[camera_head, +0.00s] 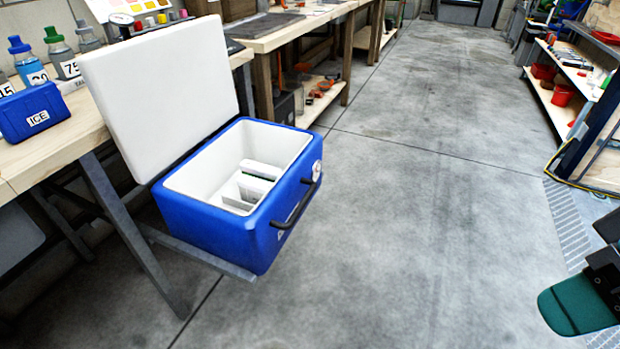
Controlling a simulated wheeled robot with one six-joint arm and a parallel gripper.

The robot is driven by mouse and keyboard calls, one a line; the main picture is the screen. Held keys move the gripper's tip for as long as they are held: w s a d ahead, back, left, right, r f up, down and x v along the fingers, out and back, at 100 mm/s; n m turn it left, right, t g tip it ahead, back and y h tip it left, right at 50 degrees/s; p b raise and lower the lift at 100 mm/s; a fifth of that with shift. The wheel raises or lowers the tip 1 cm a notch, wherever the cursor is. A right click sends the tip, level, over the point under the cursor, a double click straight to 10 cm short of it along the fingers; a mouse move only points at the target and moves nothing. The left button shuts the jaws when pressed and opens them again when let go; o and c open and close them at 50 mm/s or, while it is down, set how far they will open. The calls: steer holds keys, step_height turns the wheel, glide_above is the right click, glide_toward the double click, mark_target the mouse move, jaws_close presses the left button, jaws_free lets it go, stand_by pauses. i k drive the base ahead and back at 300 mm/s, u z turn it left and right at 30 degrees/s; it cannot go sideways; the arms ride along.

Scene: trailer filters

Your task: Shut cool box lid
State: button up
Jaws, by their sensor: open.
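The blue cool box (262,235) sits on a grey metal shelf at the left of the floor. Its lid (160,95) stands open, tilted back toward the workbench with its white inner face showing. The white inside holds several pale slabs (250,185). A black handle (297,203) is on the front side. My gripper (578,304) shows in part at the lower right edge, dark with a green tip. It is open, well apart from the box and lid, with nothing seen in it.
A wooden workbench (60,140) behind the lid holds bottles and a small blue ICE box (33,112). The grey floor (430,190) between box and gripper is clear. A shelf unit with red bins (563,95) stands at the far right.

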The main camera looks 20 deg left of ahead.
mark_target(159, 94)
steer(key=u, duration=0.2)
steer(key=i, duration=0.75)
steer(key=u, duration=0.8)
steer(key=i, duration=0.6)
steer(key=u, duration=0.35)
steer(key=k, duration=0.55)
steer(key=u, duration=2.05)
steer(key=i, duration=1.15)
steer(key=z, duration=1.4)
